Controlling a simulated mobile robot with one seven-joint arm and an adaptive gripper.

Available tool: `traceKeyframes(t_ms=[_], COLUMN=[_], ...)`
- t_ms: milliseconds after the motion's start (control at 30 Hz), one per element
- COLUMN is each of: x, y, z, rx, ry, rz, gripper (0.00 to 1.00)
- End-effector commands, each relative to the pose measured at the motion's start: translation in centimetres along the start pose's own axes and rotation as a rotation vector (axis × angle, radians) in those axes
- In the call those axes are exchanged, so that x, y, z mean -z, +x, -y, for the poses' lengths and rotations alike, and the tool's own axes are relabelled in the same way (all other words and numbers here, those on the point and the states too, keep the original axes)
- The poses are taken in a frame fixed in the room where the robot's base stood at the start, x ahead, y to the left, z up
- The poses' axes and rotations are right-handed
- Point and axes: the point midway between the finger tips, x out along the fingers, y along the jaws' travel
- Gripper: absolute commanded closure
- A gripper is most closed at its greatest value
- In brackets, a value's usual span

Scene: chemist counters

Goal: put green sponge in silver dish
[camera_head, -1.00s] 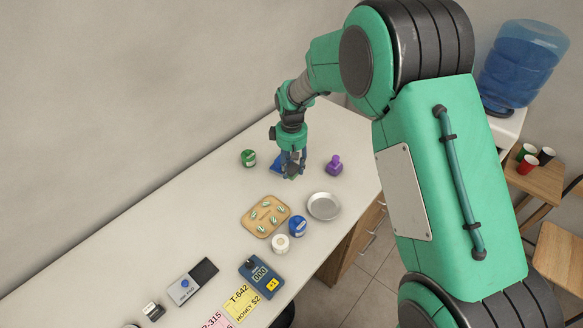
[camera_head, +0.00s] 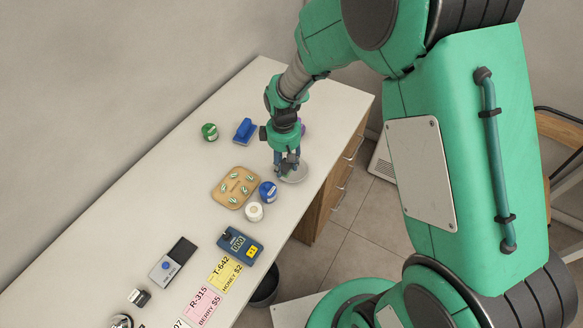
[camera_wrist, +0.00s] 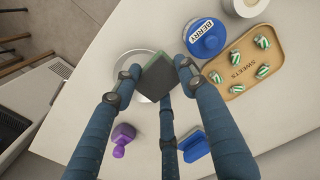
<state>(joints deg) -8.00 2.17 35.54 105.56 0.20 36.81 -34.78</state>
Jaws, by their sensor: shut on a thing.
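My gripper (camera_head: 287,165) is over the silver dish (camera_head: 301,174) near the right edge of the counter. In the wrist view my gripper (camera_wrist: 157,80) is shut on the dark green sponge (camera_wrist: 165,75), which is held between the fingertips. The dish's rim (camera_wrist: 120,68) shows behind and left of the sponge in the wrist view. The sponge and fingers hide much of the dish. I cannot tell whether the sponge touches the dish. In the head view the sponge is hardly visible among the fingers.
A blue-lidded jar (camera_head: 268,191), a white-lidded jar (camera_head: 254,212) and a wooden sweets tray (camera_head: 235,188) stand close by. A blue object (camera_head: 245,130), a green-lidded jar (camera_head: 210,131) and a purple object (camera_wrist: 123,139) are farther back. The counter's edge is near the dish.

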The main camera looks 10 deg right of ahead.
Motion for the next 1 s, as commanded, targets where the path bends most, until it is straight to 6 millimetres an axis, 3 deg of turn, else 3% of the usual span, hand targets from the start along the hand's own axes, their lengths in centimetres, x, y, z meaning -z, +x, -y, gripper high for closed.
traceKeyframes(t_ms=[33,200,400,600,1000], x=[-1.7,-6.2,-10.0,-11.5,-11.6], y=[0.2,1.0,1.7,2.1,2.1], z=[0.6,2.3,3.9,4.7,4.7], rx=[0.001,0.002,0.002,0.002,0.002], ry=[0.006,0.019,0.029,0.032,0.033], rz=[0.001,0.001,0.001,0.001,0.000], gripper=[0.76,0.76,0.76,0.76,0.76])
